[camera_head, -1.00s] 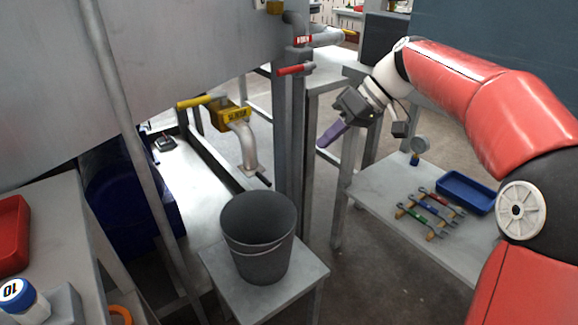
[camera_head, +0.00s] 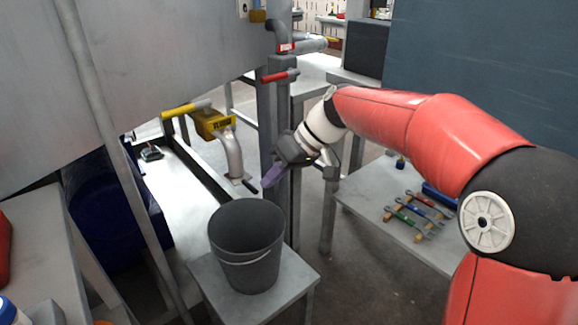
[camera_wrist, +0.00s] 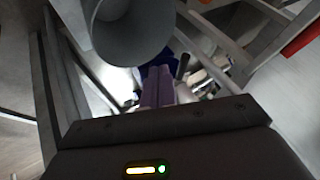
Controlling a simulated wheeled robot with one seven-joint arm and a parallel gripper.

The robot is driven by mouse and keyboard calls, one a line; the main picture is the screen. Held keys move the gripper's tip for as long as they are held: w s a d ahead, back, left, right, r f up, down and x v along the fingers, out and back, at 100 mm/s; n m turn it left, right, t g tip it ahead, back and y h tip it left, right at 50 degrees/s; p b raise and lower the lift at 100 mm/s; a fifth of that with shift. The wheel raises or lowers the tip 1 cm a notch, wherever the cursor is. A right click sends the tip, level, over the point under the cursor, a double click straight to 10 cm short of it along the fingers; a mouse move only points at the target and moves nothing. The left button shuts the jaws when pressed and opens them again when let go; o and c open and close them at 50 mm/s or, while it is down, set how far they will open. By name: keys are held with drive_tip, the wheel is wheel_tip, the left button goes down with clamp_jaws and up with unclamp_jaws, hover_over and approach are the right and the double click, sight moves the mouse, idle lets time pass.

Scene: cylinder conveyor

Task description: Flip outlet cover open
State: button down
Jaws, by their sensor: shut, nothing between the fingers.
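A yellow unit (camera_head: 212,122) with a yellow handle bar (camera_head: 185,109) stands behind the grey bucket, with a curved silver outlet pipe (camera_head: 234,155) running down from it. A short black lever (camera_head: 250,186) sticks out near the pipe's lower end. I cannot make out which part is the outlet cover. My gripper (camera_head: 270,178), with purple fingers, is shut and empty, just right of the black lever and above and behind the bucket's right rim. In the wrist view, the fingers (camera_wrist: 158,86) lie together. Silver metal shows right of them, partly hidden by my gripper body.
The grey bucket (camera_head: 250,255) stands on a small metal stand (camera_head: 285,300) below my gripper. A metal post with a red-handled valve (camera_head: 280,76) rises close behind my gripper. A side table (camera_head: 375,210) with several wrenches is at right. A blue bin (camera_head: 105,210) is at left.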

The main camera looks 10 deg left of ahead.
drive_tip(key=shift+s+a+r, duration=0.1)
drive_tip(key=shift+s+a, duration=0.35)
drive_tip(key=shift+s, duration=0.05)
